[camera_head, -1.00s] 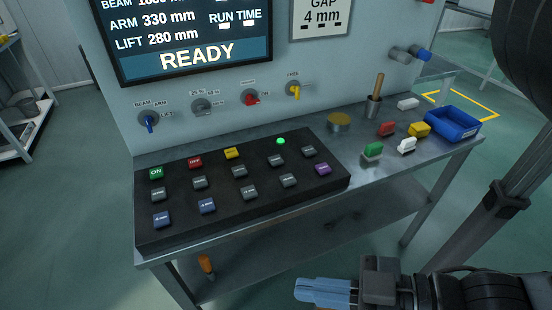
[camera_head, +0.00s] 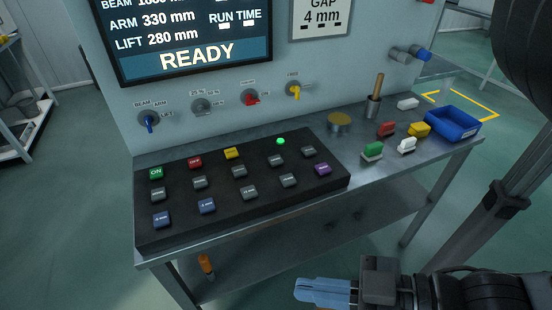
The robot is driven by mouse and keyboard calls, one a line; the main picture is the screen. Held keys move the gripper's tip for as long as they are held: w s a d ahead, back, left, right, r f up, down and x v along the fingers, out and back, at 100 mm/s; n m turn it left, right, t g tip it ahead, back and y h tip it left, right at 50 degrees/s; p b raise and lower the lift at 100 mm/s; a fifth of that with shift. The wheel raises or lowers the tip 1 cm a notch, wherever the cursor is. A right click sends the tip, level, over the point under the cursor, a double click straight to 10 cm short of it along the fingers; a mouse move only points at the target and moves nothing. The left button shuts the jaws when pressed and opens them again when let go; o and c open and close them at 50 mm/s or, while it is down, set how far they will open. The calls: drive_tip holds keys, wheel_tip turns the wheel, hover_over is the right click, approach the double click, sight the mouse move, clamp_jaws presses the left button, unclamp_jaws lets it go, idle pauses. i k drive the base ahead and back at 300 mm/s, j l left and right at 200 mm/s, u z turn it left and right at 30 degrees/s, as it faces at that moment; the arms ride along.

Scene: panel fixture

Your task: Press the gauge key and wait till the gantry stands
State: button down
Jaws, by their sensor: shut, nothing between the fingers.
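A black key panel (camera_head: 255,216) lies on the metal bench and carries a green ON key (camera_head: 156,173), a red key (camera_head: 195,162), a yellow key (camera_head: 232,153), a purple key (camera_head: 322,169), blue keys (camera_head: 207,206) and several grey keys (camera_head: 239,171). Most labels are too small to read, so I cannot tell which is the gauge key. A green lamp (camera_head: 281,141) glows on the panel. The display (camera_head: 195,40) reads READY, ARM 330 mm and LIFT 280 mm. My gripper (camera_head: 299,289) is shut and empty, in front of the bench and apart from the panel. The gantry is not identifiable in view.
Blue, grey, red and yellow switches (camera_head: 294,91) line the wall above the bench. On the bench's right stand a cup with a wooden handle (camera_head: 373,106), coloured blocks (camera_head: 387,129) and a blue bin (camera_head: 453,124). The bench's front edge (camera_head: 250,237) lies between my gripper and the keys.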

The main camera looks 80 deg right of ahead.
sight(276, 160)
drive_tip(key=k+l, duration=0.7)
